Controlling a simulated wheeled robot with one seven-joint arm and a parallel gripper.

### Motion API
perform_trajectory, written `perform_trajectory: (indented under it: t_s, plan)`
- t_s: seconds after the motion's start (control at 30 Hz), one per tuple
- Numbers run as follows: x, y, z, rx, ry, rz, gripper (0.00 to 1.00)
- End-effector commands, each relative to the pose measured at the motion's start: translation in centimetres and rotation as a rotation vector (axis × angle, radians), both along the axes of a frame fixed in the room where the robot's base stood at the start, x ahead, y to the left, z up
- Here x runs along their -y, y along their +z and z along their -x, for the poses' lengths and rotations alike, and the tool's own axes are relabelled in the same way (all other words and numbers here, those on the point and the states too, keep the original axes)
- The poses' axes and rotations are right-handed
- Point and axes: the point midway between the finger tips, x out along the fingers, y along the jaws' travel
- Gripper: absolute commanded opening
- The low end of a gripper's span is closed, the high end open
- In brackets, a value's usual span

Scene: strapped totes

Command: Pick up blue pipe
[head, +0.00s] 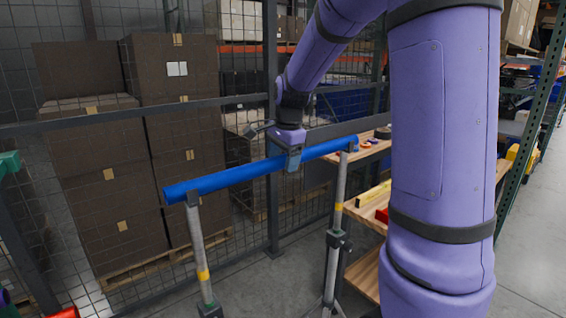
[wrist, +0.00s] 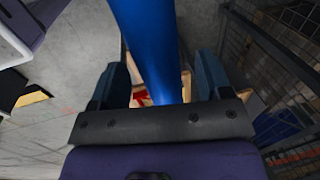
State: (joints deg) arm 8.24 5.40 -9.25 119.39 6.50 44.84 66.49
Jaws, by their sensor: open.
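The blue pipe (head: 235,177) lies across the tops of two grey pipe stands, the left stand (head: 200,250) and the right stand (head: 336,220). Its right end sits a little higher in the head view. My gripper (head: 292,160) is at the pipe, right of its middle. In the wrist view the pipe (wrist: 150,45) runs between the two fingers of my gripper (wrist: 160,85). The fingers are apart, with a gap visible on each side of the pipe. The fingertips are partly hidden in the head view.
A wire mesh fence (head: 245,130) stands behind the pipe, with stacked brown boxes (head: 100,190) beyond it. A wooden workbench (head: 370,205) with tools is right of the right stand. Grey floor (head: 270,285) is clear between the stands.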

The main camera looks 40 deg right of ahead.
Motion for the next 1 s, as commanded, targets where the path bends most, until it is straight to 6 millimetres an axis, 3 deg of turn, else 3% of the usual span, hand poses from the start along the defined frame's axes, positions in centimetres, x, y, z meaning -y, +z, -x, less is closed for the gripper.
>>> perform_trajectory:
  t_s: [0.3, 0.6, 1.0]
  plan:
    - [0.0, -0.4, -0.1, 0.0, 0.0, 0.0, 0.69]
    - [0.0, -0.4, -0.1, 0.0, 0.0, 0.0, 0.02]
    - [0.0, 0.6, -0.1, 0.003, 0.0, 0.001, 0.02]
